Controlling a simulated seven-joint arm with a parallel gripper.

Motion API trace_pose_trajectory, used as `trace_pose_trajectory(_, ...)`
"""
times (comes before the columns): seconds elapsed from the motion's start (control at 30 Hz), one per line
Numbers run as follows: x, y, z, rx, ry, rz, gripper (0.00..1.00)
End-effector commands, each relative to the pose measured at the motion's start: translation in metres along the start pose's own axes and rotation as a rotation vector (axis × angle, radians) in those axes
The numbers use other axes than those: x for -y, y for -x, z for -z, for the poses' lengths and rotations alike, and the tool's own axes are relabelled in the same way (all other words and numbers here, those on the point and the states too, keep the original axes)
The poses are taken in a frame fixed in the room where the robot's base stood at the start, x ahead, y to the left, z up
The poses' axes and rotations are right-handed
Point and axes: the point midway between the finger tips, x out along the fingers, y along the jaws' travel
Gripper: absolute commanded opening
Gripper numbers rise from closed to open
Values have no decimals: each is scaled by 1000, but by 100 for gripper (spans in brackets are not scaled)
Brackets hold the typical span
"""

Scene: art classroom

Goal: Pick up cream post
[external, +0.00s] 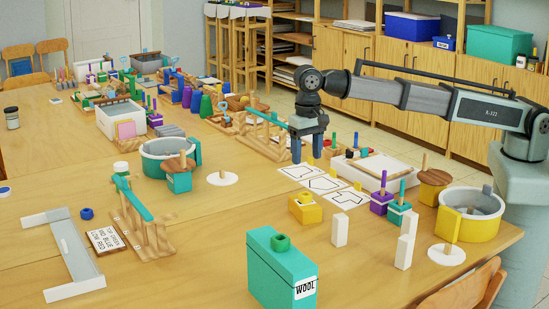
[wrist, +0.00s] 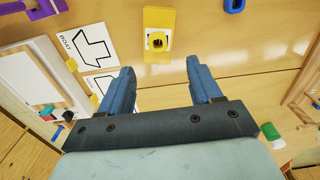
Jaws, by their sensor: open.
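Pale cream-white upright posts stand on the table in the external view. One post (external: 340,229) is at the centre right, and a taller pale shape (external: 404,250), perhaps two posts overlapping, stands to its right. I cannot tell which one the task names. My gripper (external: 307,158) hangs above the table, farther back than the posts and apart from them. In the wrist view my gripper (wrist: 161,85) has its two blue fingers wide apart with nothing between them. No cream post is clearly recognisable in the wrist view.
A yellow block (external: 305,208) lies near the outline cards (external: 324,184); the wrist view shows it ahead of the fingers (wrist: 158,48). A teal WOOL box (external: 280,272) stands in front. A yellow pot (external: 470,218) and pegged blocks are at the right. Bare table lies left of the WOOL box.

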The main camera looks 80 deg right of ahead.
Motion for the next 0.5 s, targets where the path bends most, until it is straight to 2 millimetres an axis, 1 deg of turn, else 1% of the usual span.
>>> trace_pose_trajectory(0.03,6,1,-15,0,21,1,64)
trace_pose_trajectory(0.07,10,1,-24,0,34,2,64)
trace_pose_trajectory(0.1,14,2,-39,-1,54,3,64)
trace_pose_trajectory(0.17,19,4,-65,-1,88,5,64)
trace_pose_trajectory(0.2,21,4,-84,-2,112,7,64)
trace_pose_trajectory(0.3,16,5,-127,-4,167,12,64)
trace_pose_trajectory(0.4,7,5,-160,-5,208,16,64)
trace_pose_trajectory(0.5,-4,5,-187,-5,243,20,64)
